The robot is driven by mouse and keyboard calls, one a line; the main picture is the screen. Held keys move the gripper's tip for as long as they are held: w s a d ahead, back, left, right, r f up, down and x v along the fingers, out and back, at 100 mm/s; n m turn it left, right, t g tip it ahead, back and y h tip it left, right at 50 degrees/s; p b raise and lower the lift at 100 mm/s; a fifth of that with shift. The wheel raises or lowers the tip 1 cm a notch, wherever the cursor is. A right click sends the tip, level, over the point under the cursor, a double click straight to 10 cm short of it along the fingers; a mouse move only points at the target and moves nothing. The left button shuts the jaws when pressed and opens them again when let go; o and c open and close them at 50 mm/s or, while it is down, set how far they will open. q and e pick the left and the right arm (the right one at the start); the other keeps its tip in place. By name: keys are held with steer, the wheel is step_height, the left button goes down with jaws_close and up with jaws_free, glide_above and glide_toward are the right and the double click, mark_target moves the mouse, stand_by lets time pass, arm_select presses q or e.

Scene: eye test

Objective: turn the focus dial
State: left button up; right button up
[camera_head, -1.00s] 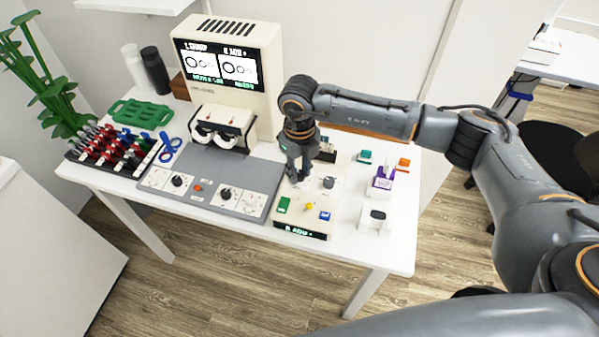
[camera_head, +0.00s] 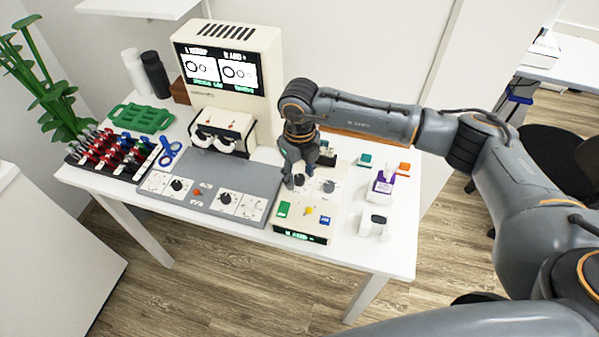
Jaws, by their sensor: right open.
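A cream control box (camera_head: 297,227) at the table's front has dials on its top. A grey dial (camera_head: 329,186) shows at its right, and a dark dial (camera_head: 299,180) shows partly beneath my right gripper (camera_head: 298,174). The gripper is open, pointing down with its fingertips around or just above that dark dial; I cannot tell whether they touch it. Two black dials, one left (camera_head: 177,184) and one right (camera_head: 225,198), sit on the grey panel (camera_head: 232,174). The dial labels are too small to read. My left gripper is not in view.
A cream monitor (camera_head: 268,40) with rings on its screen stands behind a white eyepiece unit (camera_head: 225,124). Green (camera_head: 284,209), yellow and blue buttons lie in front of the dials. A tool rack (camera_head: 100,164) stands left.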

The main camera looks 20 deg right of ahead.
mark_target(300, 177)
step_height(300, 177, up, 12)
stand_by(0.4)
steer(key=shift+f, duration=0.1)
stand_by(0.3)
